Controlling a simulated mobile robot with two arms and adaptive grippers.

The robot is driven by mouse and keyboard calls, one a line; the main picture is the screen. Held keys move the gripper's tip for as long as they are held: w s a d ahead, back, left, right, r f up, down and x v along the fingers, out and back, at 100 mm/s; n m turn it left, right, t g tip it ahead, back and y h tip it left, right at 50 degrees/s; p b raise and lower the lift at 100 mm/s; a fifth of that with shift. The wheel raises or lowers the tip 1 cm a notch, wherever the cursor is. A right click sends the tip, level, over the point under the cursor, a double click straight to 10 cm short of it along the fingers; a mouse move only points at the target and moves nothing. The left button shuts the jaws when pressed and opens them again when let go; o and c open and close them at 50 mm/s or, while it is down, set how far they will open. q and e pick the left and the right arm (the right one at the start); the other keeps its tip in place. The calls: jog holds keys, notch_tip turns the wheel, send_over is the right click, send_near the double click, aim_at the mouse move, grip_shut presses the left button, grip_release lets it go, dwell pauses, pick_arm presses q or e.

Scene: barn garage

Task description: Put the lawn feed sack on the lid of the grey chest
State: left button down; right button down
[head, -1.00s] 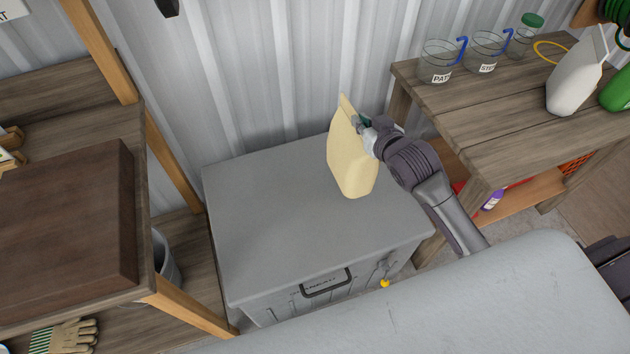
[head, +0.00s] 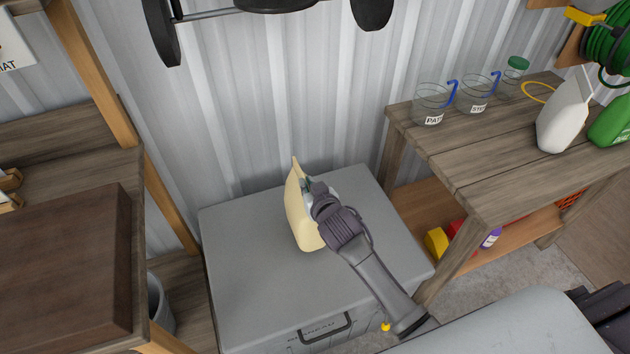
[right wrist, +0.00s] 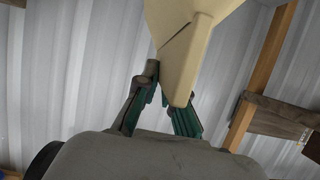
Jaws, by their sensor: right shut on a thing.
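The pale yellow sack (head: 299,213) is upright over the lid of the grey chest (head: 240,240). I cannot tell whether its bottom touches the lid. My right gripper (head: 308,187) is shut on the sack's upper right part, and the arm hides some of that side. In the right wrist view, the sack (right wrist: 190,45) shows between and above the green-padded fingers of the right gripper (right wrist: 172,105). No print shows on the visible side of the sack. My left gripper is not in view.
A shelf unit with a dark brown board (head: 70,260) stands to the left. A corrugated wall is behind the chest. The lid around the sack is bare.

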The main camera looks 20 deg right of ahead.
jog(key=shift+w+f, duration=0.1)
jog(key=shift+f, duration=1.5)
jog(key=c, duration=1.5)
grip_release()
jog(key=shift+f, duration=0.25)
jog(key=shift+c, duration=0.2)
jog(key=shift+o, duration=1.3)
jog(key=shift+s, duration=0.2)
jog(key=shift+r, duration=0.15)
jog(key=v, duration=1.2)
